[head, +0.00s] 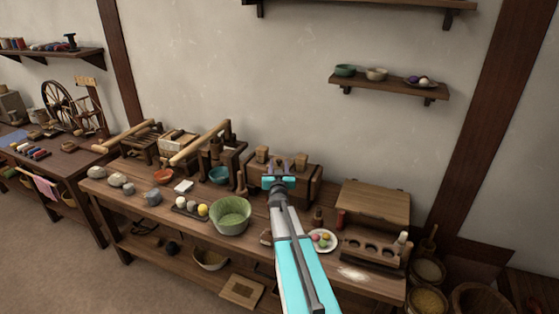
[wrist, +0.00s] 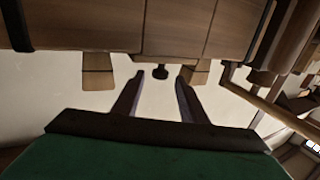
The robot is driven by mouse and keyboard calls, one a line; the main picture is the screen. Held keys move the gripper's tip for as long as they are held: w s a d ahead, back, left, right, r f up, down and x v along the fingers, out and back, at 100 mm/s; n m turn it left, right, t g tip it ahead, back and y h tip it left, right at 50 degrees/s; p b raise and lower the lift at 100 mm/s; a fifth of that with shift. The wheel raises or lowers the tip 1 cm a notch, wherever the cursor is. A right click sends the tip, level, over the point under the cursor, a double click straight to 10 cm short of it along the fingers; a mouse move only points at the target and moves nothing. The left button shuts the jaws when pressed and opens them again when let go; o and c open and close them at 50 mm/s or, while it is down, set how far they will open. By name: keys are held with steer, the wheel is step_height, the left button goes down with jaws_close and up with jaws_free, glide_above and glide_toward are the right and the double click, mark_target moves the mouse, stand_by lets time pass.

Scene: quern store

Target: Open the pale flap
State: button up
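My gripper (head: 279,168) is in front of a wooden box with upright blocks (head: 312,178) at the back middle of the bench. In the wrist view my gripper (wrist: 160,78) is open, with nothing between its fingers. That view is upside down and shows the box front (wrist: 175,25), two pale blocks (wrist: 97,72) and a dark knob (wrist: 160,72) just beyond the fingertips. I cannot tell for certain which part is the pale flap. A pale panel (head: 178,144) shows on a frame to the left, and a broad brown board (head: 374,200) lies to the right.
A green bowl (head: 231,216) stands on the bench (head: 180,240) left of my arm. A long wooden handle (head: 200,143) rises left of my gripper. The wall above is clear below a shelf (head: 388,88).

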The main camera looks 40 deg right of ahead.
mark_target(279, 162)
steer(key=shift+p+x, duration=0.4)
steer(key=shift+x, duration=1.5)
jaws_close()
